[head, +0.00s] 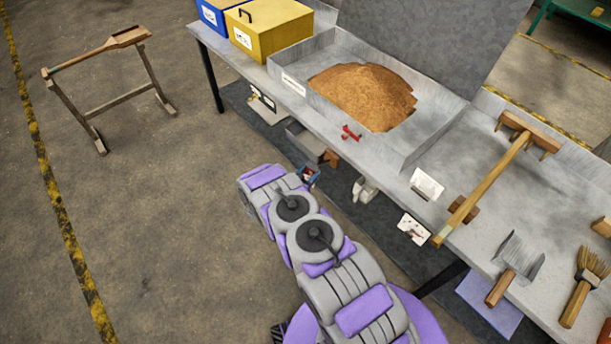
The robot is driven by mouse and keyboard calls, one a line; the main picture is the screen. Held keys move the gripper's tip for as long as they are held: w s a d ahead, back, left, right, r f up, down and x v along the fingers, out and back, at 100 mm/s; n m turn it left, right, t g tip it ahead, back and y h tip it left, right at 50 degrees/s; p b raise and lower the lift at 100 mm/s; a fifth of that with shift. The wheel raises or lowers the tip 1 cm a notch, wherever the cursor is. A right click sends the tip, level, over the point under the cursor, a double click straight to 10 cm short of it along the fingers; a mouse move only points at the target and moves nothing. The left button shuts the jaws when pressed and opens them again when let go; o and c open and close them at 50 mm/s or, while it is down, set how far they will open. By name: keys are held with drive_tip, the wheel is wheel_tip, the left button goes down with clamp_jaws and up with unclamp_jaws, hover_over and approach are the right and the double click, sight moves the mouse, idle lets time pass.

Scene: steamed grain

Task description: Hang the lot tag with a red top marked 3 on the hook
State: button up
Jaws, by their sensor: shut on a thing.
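My gripper (309,174) is at the end of my purple and grey arm, below and in front of the bench's front edge. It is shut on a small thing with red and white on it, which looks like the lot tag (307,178). It is mostly hidden between the jaws, and no number can be read. A small red fitting, perhaps the hook (350,132), is on the front wall of the grain tray, up and to the right of my gripper and apart from it.
The grey bench (455,205) bears the tray of brown grain (362,94), a long-handled wooden rake (487,185), a scoop (515,268) and a brush (583,285). White cards (413,229) are at its front edge. A wooden stand (100,85) is at left; floor between is clear.

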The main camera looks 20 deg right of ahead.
sight(323, 164)
drive_tip(key=shift+w+d+f+b, duration=0.1)
drive_tip(key=shift+w+d, duration=0.35)
drive_tip(key=shift+d, duration=0.75)
drive_tip(key=shift+w+d+f+b, duration=0.15)
drive_tip(key=shift+w+d, duration=0.25)
drive_tip(key=shift+d, duration=0.8)
drive_tip(key=shift+w+d+f+b, duration=0.1)
drive_tip(key=shift+w+d, duration=0.35)
drive_tip(key=shift+d, duration=0.75)
drive_tip(key=o, duration=1.1)
drive_tip(key=shift+d, duration=0.1)
drive_tip(key=shift+s, duration=0.1)
drive_tip(key=p+v, duration=0.3)
drive_tip(key=v, duration=1.4)
drive_tip(key=shift+a+p, duration=0.3)
drive_tip(key=shift+a, duration=0.05)
